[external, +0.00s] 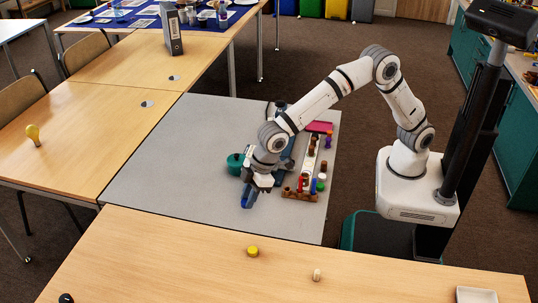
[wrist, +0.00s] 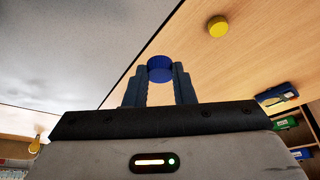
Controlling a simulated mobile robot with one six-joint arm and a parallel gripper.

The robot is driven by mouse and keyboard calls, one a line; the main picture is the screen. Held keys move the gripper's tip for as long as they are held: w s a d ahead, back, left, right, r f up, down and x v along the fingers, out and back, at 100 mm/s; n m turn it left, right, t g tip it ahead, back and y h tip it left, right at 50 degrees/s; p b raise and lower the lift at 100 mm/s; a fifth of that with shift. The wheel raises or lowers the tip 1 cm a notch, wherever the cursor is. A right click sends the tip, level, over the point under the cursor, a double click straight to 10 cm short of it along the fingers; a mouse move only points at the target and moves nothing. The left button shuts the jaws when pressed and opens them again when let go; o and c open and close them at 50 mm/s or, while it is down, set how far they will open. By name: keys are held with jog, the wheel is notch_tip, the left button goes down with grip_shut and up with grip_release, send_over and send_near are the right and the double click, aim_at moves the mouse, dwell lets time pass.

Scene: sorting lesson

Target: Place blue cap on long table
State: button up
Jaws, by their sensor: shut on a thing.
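A round blue cap (wrist: 160,68) is held between the two dark blue fingers of my gripper (wrist: 160,90) in the wrist view. In the external view my gripper (external: 249,200) points down over the front part of the grey table, and I cannot make out the cap apart from the blue fingers. A long wooden table (external: 180,255) runs across the front, nearer the camera than my gripper. Its surface also shows in the wrist view (wrist: 260,60).
A yellow cap (external: 252,251), a small cork-like piece (external: 317,274) and a white tray (external: 476,295) are on the front table, with free room between. A teal bowl (external: 236,163) and a rack of small coloured items (external: 308,170) stand close to my arm. A yellow bulb (external: 33,134) stands at left.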

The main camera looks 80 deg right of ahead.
jog(key=s+a+n+b, duration=0.1)
jog(key=s+a, duration=0.4)
jog(key=s, duration=0.3)
jog(key=s+a+n+b, duration=0.1)
jog(key=s+a+n, duration=0.1)
jog(key=s+a, duration=0.5)
jog(key=y+b, duration=0.1)
send_near(289, 267)
jog(key=shift+g, duration=0.3)
jog(key=x, duration=0.6)
jog(key=shift+w, duration=0.15)
jog(key=o, duration=1)
jog(key=shift+f, duration=0.1)
jog(key=shift+c, duration=0.2)
jog(key=shift+r, duration=0.35)
jog(key=v, duration=1.1)
jog(key=shift+r+p, duration=0.3)
jog(key=shift+p, duration=0.15)
